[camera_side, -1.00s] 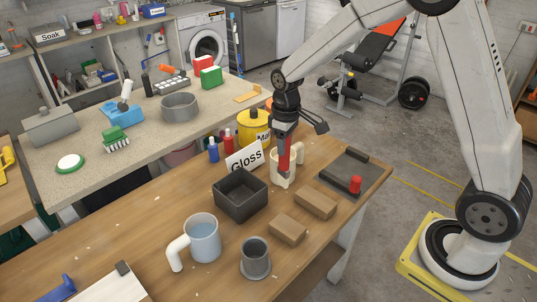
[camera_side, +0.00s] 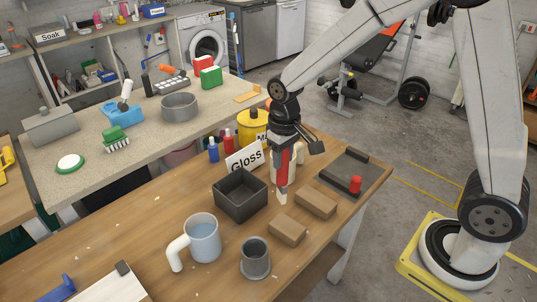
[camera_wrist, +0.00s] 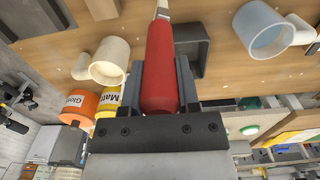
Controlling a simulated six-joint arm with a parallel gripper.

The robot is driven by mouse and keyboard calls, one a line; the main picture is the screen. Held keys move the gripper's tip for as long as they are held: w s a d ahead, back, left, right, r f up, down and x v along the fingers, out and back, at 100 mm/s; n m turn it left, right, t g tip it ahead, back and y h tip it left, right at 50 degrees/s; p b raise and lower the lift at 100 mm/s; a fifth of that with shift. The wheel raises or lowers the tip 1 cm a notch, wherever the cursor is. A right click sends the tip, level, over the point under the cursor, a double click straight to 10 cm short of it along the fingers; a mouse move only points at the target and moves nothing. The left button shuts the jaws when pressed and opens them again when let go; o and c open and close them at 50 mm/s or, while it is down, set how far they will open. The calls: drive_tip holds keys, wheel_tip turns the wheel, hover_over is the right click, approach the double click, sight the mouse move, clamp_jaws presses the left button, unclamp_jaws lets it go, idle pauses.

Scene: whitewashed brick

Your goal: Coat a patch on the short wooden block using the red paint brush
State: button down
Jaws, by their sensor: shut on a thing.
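My gripper (camera_side: 284,152) is shut on the red paint brush (camera_side: 281,169), which hangs bristles down in front of the cream mug (camera_side: 299,157). In the wrist view the red handle (camera_wrist: 162,60) lies between the fingers, its pale tip cut by the top edge. The short wooden block (camera_side: 287,231) lies flat on the bench, nearer the camera than the brush. A longer wooden block (camera_side: 316,203) lies behind it to the right. I cannot tell how high the bristles are above the bench.
A grey cup (camera_side: 255,262) and a glass mug (camera_side: 204,240) stand in front. A dark tray (camera_side: 371,181) with a red-topped item lies right.

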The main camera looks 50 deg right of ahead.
drive_tip(key=shift+s+a+f, duration=0.5)
drive_tip(key=shift+a+f, duration=0.45)
drive_tip(key=shift+f, duration=1.8)
drive_tip(key=shift+s, duration=3.6)
drive_tip(key=shift+w, duration=4.15)
wheel_tip(320, 180, up, 8)
drive_tip(key=shift+s, duration=0.1)
